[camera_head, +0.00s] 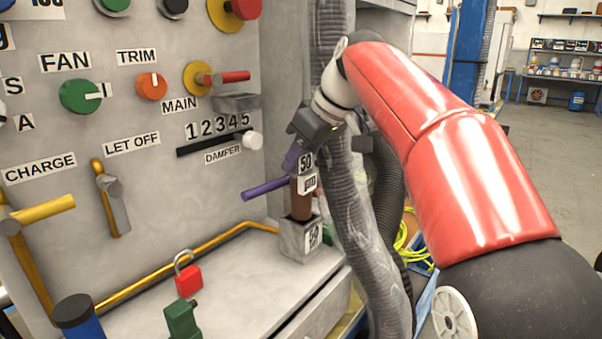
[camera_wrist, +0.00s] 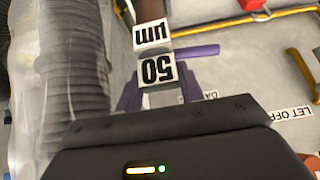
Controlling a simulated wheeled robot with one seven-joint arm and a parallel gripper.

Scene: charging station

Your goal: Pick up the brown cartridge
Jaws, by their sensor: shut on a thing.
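The brown cartridge (camera_head: 301,207) stands roughly upright at the grey holder box (camera_head: 298,240) on the counter. Its lower end meets the box opening; I cannot tell how deep it sits. White labels reading "50" and "µm" are near its top. In the wrist view the brown body (camera_wrist: 155,12) shows at the top edge, behind its labels. My gripper (camera_head: 303,170) comes from above and is shut on the cartridge's top. In the wrist view its purple fingers (camera_wrist: 158,88) flank the labelled top. The inner contact faces are hidden.
A purple bar (camera_head: 265,188) extends left beside the cartridge. A grey corrugated hose (camera_head: 352,210) hangs close on the right. The control panel (camera_head: 150,135) with knobs and levers stands left. A red padlock (camera_head: 188,280) and green piece (camera_head: 182,318) are on the counter.

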